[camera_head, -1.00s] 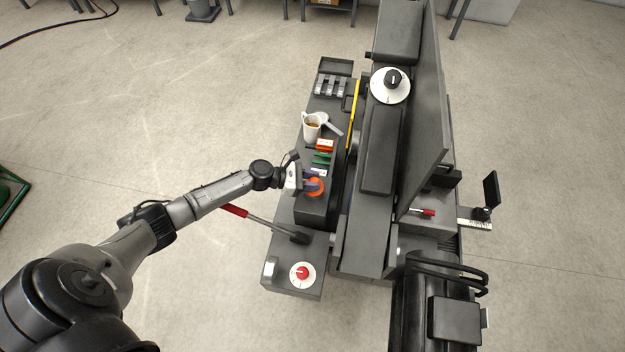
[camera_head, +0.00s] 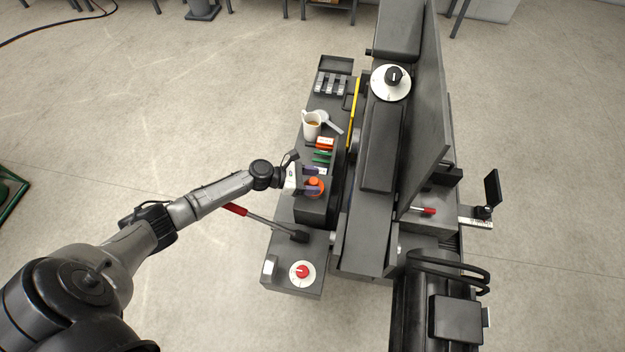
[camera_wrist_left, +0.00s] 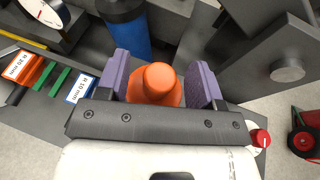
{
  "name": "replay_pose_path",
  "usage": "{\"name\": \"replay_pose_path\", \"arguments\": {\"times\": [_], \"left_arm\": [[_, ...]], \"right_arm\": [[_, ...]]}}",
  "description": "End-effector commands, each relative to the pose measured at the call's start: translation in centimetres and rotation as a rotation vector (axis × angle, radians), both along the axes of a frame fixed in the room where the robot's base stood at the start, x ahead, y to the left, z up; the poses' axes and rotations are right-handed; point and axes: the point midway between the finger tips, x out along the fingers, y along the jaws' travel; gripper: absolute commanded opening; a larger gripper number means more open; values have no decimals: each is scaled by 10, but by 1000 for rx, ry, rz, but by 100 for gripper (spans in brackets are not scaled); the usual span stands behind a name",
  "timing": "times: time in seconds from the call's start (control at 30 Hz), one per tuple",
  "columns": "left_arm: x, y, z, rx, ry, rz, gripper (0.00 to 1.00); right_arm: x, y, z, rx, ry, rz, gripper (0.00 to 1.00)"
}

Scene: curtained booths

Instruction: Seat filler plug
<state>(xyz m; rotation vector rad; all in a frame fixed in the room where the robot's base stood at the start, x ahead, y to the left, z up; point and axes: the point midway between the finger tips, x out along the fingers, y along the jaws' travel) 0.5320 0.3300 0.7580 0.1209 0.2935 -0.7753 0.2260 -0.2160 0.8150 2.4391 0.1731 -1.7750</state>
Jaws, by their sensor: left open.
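The orange plug (camera_head: 316,185), with a round knob on a wider base, stands on the dark machine block beside the tall column. My left gripper (camera_head: 311,180) is at it, with the arm reaching in from the left. In the left wrist view, the plug's knob (camera_wrist_left: 158,80) is between the two purple fingers (camera_wrist_left: 163,82), which are open with gaps showing on both sides. The plug's lower edge is hidden by the gripper body, and I cannot tell how deep it sits. My right gripper is not in view.
Red-orange and green labelled pieces (camera_head: 324,145) lie behind the plug, near a white jug (camera_head: 311,125). A red-handled lever (camera_head: 262,222) and red knob (camera_head: 302,272) are in front. The tall machine panel (camera_head: 428,115) stands to the right. A blue cylinder (camera_wrist_left: 125,28) shows in the wrist view.

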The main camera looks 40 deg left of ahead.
Motion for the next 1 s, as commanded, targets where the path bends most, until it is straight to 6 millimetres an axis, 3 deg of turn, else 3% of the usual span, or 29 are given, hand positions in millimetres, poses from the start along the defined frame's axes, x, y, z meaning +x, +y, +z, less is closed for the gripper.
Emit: {"name": "replay_pose_path", "arguments": {"times": [0.17, 0.7, 1.0], "left_arm": [[-10, 10, 5, 1, 2, 1, 61], [-77, 76, 35, 1, 1, 0, 61], [-92, 91, 42, 0, 0, -1, 61]], "right_arm": [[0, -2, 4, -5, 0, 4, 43], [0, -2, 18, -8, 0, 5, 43], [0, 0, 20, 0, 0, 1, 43]]}}
